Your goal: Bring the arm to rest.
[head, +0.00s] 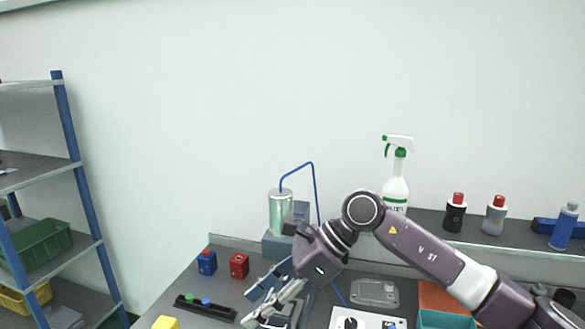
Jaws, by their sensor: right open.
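My right arm (430,254) comes in from the lower right and bends down over the bench. My right gripper (258,305) hangs above the grey bench, left of the white panel with a black knob. Its fingers are spread and nothing shows between them. My left gripper does not show.
A blue block (207,262) and a red block (239,266) stand left of the gripper, behind a black rail (205,308). A clear cylinder (281,213) rises behind it. A spray bottle (396,180) and small bottles stand at the back. A shelf rack (75,170) is at left.

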